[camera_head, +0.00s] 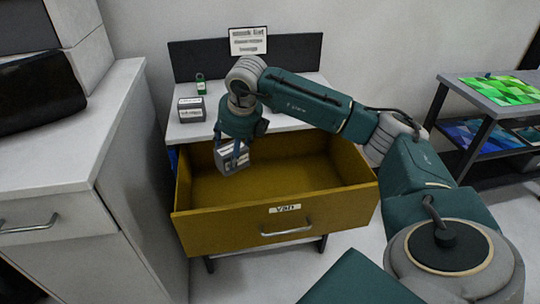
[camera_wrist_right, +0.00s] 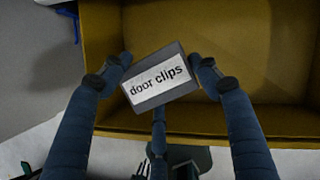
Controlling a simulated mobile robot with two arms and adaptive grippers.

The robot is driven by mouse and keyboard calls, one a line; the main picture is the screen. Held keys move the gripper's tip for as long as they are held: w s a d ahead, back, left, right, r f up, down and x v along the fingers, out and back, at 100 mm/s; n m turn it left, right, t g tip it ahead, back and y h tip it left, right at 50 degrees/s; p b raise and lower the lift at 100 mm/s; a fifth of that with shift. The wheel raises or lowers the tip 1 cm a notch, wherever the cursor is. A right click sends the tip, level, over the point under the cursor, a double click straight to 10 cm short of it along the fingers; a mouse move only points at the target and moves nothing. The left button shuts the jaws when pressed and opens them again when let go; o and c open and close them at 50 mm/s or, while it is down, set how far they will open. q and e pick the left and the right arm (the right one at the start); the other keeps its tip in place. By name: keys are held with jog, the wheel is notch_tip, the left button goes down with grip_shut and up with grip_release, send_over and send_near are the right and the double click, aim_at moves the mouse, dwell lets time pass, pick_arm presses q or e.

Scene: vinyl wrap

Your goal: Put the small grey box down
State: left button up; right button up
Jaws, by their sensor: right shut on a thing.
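The small grey box (camera_head: 234,158) is held by my right gripper (camera_head: 232,150) over the left part of an open yellow drawer (camera_head: 275,222). The drawer (camera_wrist_right: 225,25) shows behind the box in that view. In the head view the drawer looks empty where its floor shows, and its front has a "Van" label. My left gripper is not in view.
A white cabinet (camera_head: 60,150) stands left; a dark rack (camera_head: 490,110) stands right.

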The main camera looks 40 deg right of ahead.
jog(key=shift+m, duration=0.3)
jog(key=f, duration=0.7)
jog(key=f+p, duration=0.1)
jog(key=f, duration=0.6)
jog(key=f+p, duration=0.1)
jog(key=f, duration=0.7)
jog(key=shift+w+d, duration=0.1)
jog(key=shift+d, duration=0.2)
jog(key=o, duration=1.3)
jog(key=shift+o, duration=0.2)
jog(key=v, duration=0.7)
jog(key=shift+r, duration=0.3)
jog(key=shift+a, duration=0.1)
